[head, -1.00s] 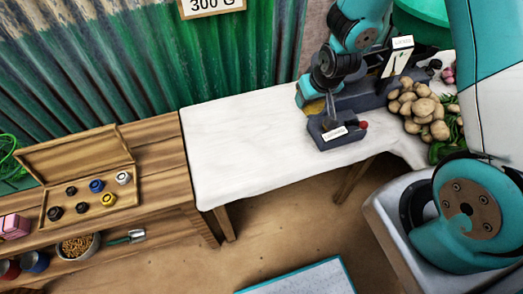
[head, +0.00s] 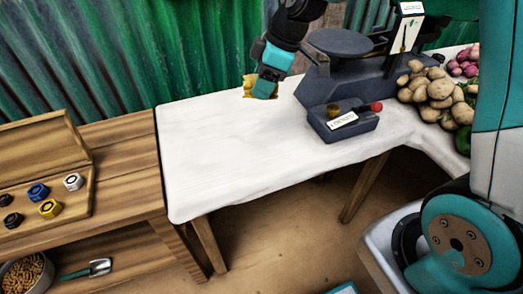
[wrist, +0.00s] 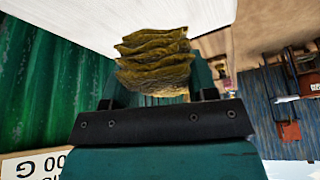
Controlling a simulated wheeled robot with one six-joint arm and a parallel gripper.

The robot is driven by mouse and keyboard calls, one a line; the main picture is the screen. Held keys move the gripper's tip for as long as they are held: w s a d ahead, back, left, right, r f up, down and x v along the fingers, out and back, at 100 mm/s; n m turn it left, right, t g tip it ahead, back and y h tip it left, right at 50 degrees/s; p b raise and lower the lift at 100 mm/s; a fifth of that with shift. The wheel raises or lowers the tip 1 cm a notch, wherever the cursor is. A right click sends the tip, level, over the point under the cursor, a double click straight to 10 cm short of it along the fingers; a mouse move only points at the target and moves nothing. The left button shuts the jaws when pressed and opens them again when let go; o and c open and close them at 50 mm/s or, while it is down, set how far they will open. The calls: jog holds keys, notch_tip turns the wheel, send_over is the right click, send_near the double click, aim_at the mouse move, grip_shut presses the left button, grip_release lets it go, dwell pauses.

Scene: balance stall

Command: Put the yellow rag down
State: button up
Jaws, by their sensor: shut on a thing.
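The yellow rag (head: 248,86) is at the back of the white-topped table (head: 225,150), left of the scale. My gripper (head: 262,90) points down there and is shut on the rag, partly hiding it. In the wrist view the rag (wrist: 155,62) bulges in crumpled folds beyond the gripper (wrist: 158,93), with the white table surface behind it. I cannot tell whether the rag touches the table.
The scale (head: 340,70) stands to the right, with a dark block (head: 342,125) in front carrying a label and a red knob. Potatoes (head: 440,92) lie further right. The table's middle and left are bare. A wooden bench (head: 110,165) with several weights adjoins on the left.

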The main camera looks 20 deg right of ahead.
aim_at(258, 149)
notch_tip(258, 149, down, 18)
jog(key=shift+r+b, duration=0.1)
jog(key=shift+b, duration=0.65)
jog(key=o, duration=0.9)
jog(key=p+v, duration=0.1)
jog(key=v, duration=1)
jog(key=s+a+r+m+g, duration=0.1)
jog(key=s+a+r+m, duration=0.15)
jog(key=s+r, duration=0.4)
jog(key=s+a+r+m, duration=0.2)
jog(key=s+a+r, duration=0.1)
jog(key=s, duration=0.6)
jog(key=s+a+r+m+g, duration=0.1)
jog(key=s+a+r+m, duration=0.2)
jog(key=s, duration=0.5)
notch_tip(258, 149, up, 12)
jog(key=p, duration=1.1)
jog(key=shift+w+a+n, duration=0.15)
jog(key=shift+w+n, duration=0.15)
jog(key=shift+n, duration=0.15)
